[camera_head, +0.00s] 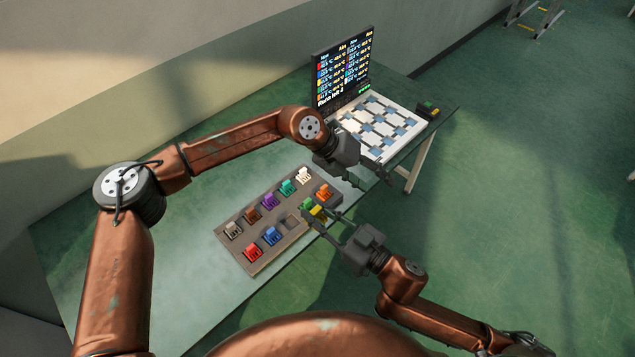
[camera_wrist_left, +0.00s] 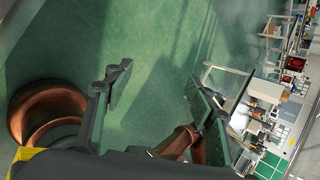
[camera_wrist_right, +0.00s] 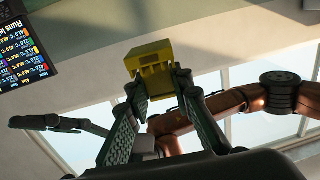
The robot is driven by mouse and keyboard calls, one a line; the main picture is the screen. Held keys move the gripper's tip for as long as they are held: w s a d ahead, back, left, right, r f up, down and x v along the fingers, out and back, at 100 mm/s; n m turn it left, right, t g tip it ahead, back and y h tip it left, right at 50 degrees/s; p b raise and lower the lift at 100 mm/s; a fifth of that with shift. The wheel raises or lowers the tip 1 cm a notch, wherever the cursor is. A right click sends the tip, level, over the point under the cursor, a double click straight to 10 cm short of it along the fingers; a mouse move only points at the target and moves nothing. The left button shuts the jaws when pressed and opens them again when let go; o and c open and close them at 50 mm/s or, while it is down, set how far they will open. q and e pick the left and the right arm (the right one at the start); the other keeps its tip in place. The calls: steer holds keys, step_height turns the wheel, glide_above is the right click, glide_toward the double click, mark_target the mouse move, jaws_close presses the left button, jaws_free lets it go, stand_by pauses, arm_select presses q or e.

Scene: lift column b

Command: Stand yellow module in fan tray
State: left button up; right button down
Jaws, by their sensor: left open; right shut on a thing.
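The yellow module (camera_head: 318,211) is between the fingertips of my right gripper (camera_head: 325,217), just above the front edge of the module tray. In the right wrist view the yellow module (camera_wrist_right: 150,62) is a small block held at the finger ends (camera_wrist_right: 160,88). The brown tray (camera_head: 262,263) holds coloured modules in two rows, with a bare spot (camera_head: 291,222) in its front row. My left gripper (camera_head: 368,180) is open and empty, in front of the white board. Its spread fingers show in the left wrist view (camera_wrist_left: 158,95). I cannot tell which holder is the fan tray.
A white board with blue-grey patches (camera_head: 385,128) lies before a dark screen (camera_head: 343,70). A small dark block with a green and yellow top (camera_head: 428,109) is at its right. The glassy table (camera_head: 150,260) is clear at the left. A wall runs behind.

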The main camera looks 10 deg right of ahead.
arm_select(q)
steer(key=s+a+r+m+y, duration=0.3)
steer(key=a, duration=0.2)
step_height(320, 180, up, 6)
steer(key=m+t+y, duration=0.1)
steer(key=m+y, duration=0.1)
steer(key=y, duration=0.3)
glide_above(318, 210)
steer(key=shift+a+f, duration=0.1)
steer(key=shift+f, duration=0.4)
step_height(318, 210, down, 11)
steer(key=shift+r, duration=0.1)
steer(key=c, duration=1.3)
arm_select(e)
steer(key=shift+a+r, duration=0.1)
steer(key=c, duration=2)
jaws_free()
steer(key=shift+c, duration=0.2)
steer(key=o, duration=0.4)
